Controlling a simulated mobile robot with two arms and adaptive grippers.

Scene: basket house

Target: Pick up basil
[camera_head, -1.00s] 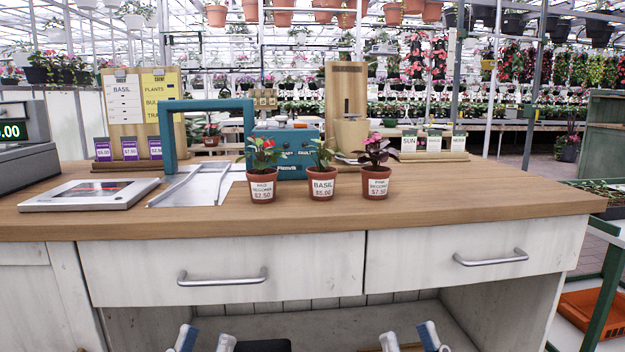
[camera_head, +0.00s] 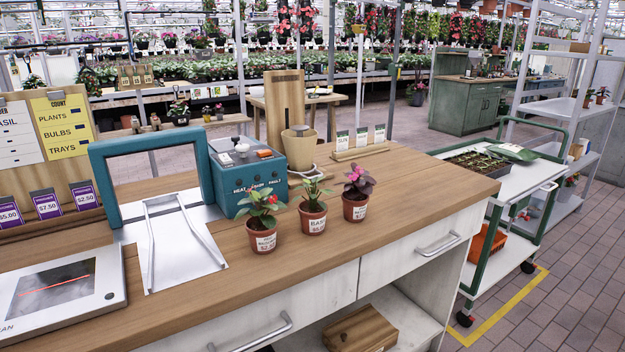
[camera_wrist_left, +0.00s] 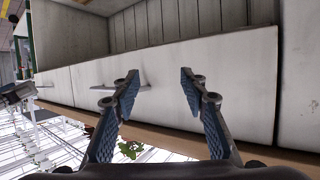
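The basil (camera_head: 312,214) is a small terracotta pot with green leaves and a white label. It stands upright on the wooden counter (camera_head: 190,285) in the head view, between two similar pots. On its left is a red-flowered begonia (camera_head: 262,222); on its right is a pink-flowered one (camera_head: 356,194). My left gripper (camera_wrist_left: 158,82) is open and empty in the left wrist view, in front of the white drawer fronts. Green leaves (camera_wrist_left: 131,149) show near its left finger; I cannot tell which plant. Neither gripper shows in the head view now.
A teal sealing machine (camera_head: 247,180) stands just behind the pots, with a teal frame (camera_head: 100,185) and metal tray to its left. A flat scanner (camera_head: 65,290) lies at the left front. Seed packets stand behind right. The counter's front strip is clear.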

